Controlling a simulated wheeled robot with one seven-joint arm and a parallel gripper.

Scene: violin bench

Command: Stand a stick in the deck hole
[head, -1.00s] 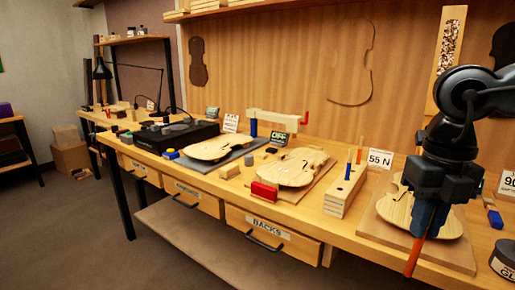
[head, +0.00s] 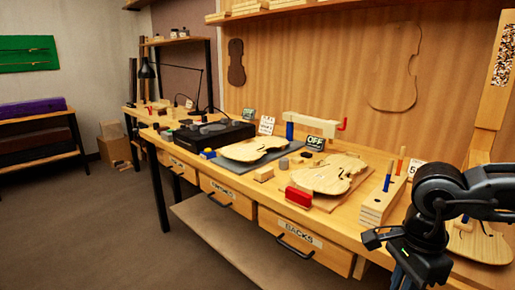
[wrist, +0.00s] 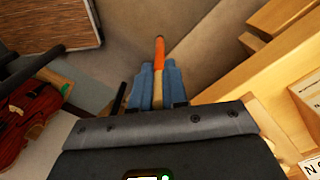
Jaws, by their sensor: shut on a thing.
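My gripper (wrist: 158,85) has blue fingers shut on an orange-tipped wooden stick (wrist: 159,62), which points away from the wrist in the wrist view. In the head view my gripper (head: 402,278) is at the lower right in front of the bench; its fingers are mostly cut off by the bottom edge and the held stick does not show. A wooden block (head: 378,211) on the bench holds a blue-ended stick (head: 388,180) and an orange-ended stick (head: 400,160) upright. I cannot make out the deck hole.
Violin plates (head: 325,176) and a red block (head: 298,196) lie on the bench. A black flat machine (head: 205,136) is further left. A red-brown violin (wrist: 30,120) shows in the wrist view. The floor (head: 80,225) left of the bench is clear.

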